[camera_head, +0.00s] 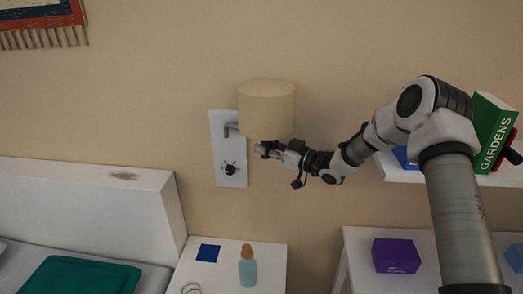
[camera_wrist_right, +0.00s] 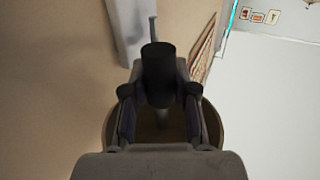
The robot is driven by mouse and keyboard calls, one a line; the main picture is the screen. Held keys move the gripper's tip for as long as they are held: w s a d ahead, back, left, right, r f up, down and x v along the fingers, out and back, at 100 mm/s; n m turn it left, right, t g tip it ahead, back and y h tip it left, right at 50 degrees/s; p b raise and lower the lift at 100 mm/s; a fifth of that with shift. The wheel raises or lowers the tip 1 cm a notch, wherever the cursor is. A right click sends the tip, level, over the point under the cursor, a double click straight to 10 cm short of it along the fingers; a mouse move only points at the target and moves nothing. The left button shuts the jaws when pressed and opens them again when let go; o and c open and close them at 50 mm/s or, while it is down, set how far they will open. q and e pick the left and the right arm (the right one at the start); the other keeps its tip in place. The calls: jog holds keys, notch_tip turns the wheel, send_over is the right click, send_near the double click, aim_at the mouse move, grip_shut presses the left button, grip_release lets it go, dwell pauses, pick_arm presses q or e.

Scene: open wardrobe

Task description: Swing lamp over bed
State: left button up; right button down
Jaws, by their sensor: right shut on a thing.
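The wall lamp has a beige drum shade (camera_head: 266,108) on a short arm from a white wall plate (camera_head: 229,150) with a dark knob. My right gripper (camera_head: 265,150) reaches in from the right, just under the shade. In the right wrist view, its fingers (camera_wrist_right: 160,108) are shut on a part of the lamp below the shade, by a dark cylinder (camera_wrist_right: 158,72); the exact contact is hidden. The shade's round rim shows behind the fingers. The bed (camera_head: 40,258), with a white headboard (camera_head: 90,195) and a teal cloth, is at lower left. My left gripper is out of view.
A white bedside table (camera_head: 222,278) below the lamp carries a blue bottle (camera_head: 247,268), a dark blue square and a ring-like item. At right, a shelf holds a green book (camera_head: 492,135), and a lower white surface holds a purple box (camera_head: 396,255).

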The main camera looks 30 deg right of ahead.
jog(key=shift+d+r, duration=0.1)
jog(key=shift+r, duration=0.05)
jog(key=c, duration=1)
grip_release()
jog(key=shift+o, duration=0.6)
jog(key=shift+d, duration=0.15)
jog(key=v, duration=0.7)
jog(key=shift+s, duration=0.15)
jog(key=shift+d, duration=0.15)
